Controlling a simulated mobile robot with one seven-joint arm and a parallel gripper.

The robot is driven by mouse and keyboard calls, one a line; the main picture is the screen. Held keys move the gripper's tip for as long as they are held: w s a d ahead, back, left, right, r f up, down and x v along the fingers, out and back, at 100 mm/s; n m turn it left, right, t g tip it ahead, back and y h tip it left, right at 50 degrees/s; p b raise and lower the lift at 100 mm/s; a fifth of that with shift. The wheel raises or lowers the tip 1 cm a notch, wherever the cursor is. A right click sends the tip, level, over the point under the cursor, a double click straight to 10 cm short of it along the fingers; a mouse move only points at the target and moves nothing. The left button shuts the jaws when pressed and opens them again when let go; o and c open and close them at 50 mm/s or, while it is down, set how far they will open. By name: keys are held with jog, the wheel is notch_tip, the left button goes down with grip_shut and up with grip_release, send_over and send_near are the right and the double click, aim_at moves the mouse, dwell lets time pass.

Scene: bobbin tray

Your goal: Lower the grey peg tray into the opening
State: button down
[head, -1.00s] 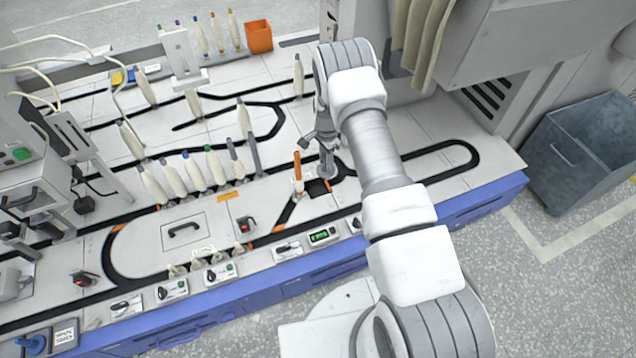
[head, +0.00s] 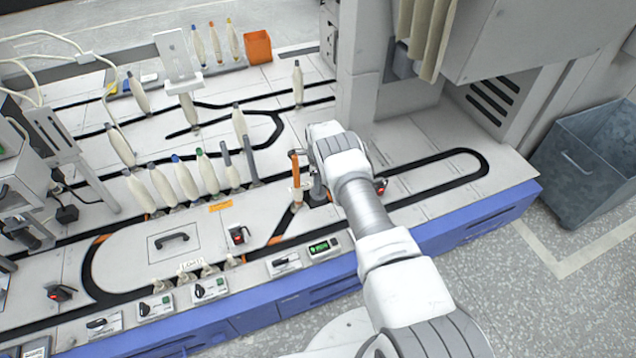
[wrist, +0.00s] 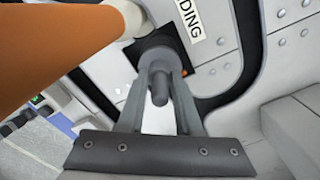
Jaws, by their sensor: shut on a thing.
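The grey peg tray's upright peg (wrist: 159,86) shows between the two fingers of my gripper (wrist: 157,66) in the wrist view. My gripper is shut on it. The tray's base is largely hidden by the peg and the fingers. The dark square opening (wrist: 177,45) lies directly behind and beneath the peg. In the head view the grey peg tray (head: 317,187) shows as a small grey shape over the opening (head: 321,201), beside my wrist. I cannot tell whether its base touches the opening's edge.
An orange bobbin tube (head: 296,178) stands close to the left of my gripper and fills the upper left of the wrist view (wrist: 60,50). A red switch (head: 381,186) is just right of my wrist. Several white bobbins (head: 162,186) stand further left.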

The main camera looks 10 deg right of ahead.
jog(key=shift+f+b, duration=0.95)
jog(key=shift+f, duration=1)
jog(key=shift+f, duration=0.65)
jog(key=c, duration=0.9)
grip_release()
jog(key=shift+o, duration=0.2)
jog(key=shift+r+p, duration=3.55)
jog(key=shift+r, duration=2.05)
